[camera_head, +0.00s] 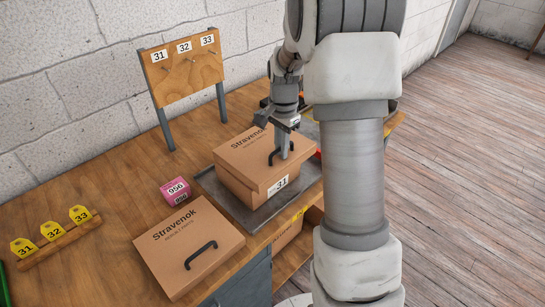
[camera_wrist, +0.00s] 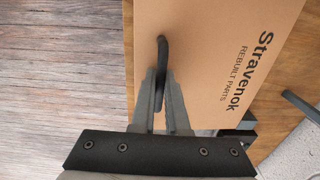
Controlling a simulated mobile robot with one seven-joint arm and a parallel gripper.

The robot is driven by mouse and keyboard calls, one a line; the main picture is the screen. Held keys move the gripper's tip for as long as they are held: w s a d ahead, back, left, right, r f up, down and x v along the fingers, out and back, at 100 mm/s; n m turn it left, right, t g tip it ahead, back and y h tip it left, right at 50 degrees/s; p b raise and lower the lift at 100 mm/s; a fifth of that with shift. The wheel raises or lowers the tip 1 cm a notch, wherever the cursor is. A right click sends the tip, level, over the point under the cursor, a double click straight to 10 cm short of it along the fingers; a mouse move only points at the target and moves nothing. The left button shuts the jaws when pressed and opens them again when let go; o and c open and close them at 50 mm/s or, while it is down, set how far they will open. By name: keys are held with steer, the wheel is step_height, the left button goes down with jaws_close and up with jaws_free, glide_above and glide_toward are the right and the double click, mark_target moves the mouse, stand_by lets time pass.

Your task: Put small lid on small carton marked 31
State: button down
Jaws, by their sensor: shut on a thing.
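The brown lid (camera_head: 247,157) printed Stravenok sits on top of the carton marked 31 (camera_head: 240,190), roughly lined up with it. I cannot tell whether it is fully seated. The carton's white 31 label shows on its right side. My gripper (camera_head: 284,152) is shut on the lid's black handle, pointing down from above. In the wrist view, my gripper (camera_wrist: 165,85) has its fingers on the black handle (camera_wrist: 162,50), with the lid's printed top (camera_wrist: 215,55) below. A second brown lid (camera_head: 180,232) with a black handle lies on the bench at the front left.
The carton stands on a grey metal tray (camera_head: 213,186). A pink box (camera_head: 175,191) is left of it. Yellow tags 31, 32 and 33 stand on a wooden strip (camera_head: 60,243). A numbered hook board (camera_head: 183,72) stands behind. The wooden bench (camera_head: 105,200) has free room at left.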

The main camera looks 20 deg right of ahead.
mark_target(273, 148)
steer(key=w+f, duration=0.1)
steer(key=w+a, duration=0.1)
steer(key=shift+w+a+f, duration=0.1)
steer(key=shift+w+f, duration=0.25)
steer(key=shift+f, duration=2.1)
steer(key=c, duration=0.9)
jaws_free()
steer(key=shift+p, duration=0.3)
